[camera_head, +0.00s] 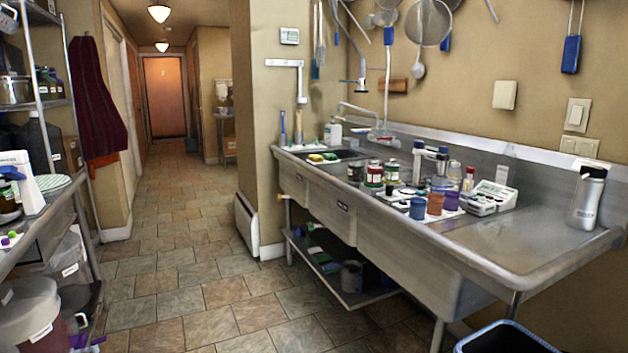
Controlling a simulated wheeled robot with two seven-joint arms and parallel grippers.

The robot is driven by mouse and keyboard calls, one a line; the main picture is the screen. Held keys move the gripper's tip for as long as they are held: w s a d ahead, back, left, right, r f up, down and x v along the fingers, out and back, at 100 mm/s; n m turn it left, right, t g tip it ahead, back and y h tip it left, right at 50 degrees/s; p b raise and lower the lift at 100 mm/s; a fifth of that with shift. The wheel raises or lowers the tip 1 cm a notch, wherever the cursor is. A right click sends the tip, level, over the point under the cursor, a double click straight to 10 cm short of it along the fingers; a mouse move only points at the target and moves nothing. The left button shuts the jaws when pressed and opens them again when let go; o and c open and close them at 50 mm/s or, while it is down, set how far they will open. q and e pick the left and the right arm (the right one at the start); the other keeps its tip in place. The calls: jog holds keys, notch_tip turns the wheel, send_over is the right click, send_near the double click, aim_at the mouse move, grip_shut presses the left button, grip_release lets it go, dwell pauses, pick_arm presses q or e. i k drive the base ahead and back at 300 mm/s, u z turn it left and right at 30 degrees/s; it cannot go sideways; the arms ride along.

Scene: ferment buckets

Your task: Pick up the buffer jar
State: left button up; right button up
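Several small jars and cups stand on the steel counter (500,240) to the right of the sink. I cannot read their labels, so I cannot tell which one is the buffer jar. A blue cup (418,208), an orange cup (435,204) and a purple cup (451,201) stand in a row near the front. Behind and left of them are a dark jar with a red and white label (374,175), a similar jar (392,171) and a grey can (355,172). Neither of my grippers is in view.
A white meter with buttons (487,199) sits right of the cups. A dark bin (505,340) is on the floor below. Shelving (45,240) lines the left; the tiled floor between is clear.

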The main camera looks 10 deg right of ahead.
aim_at(391, 175)
jog(key=u, duration=0.55)
jog(key=i, duration=1.05)
jog(key=z, duration=0.55)
jog(key=i, duration=1.5)
jog(key=z, duration=0.95)
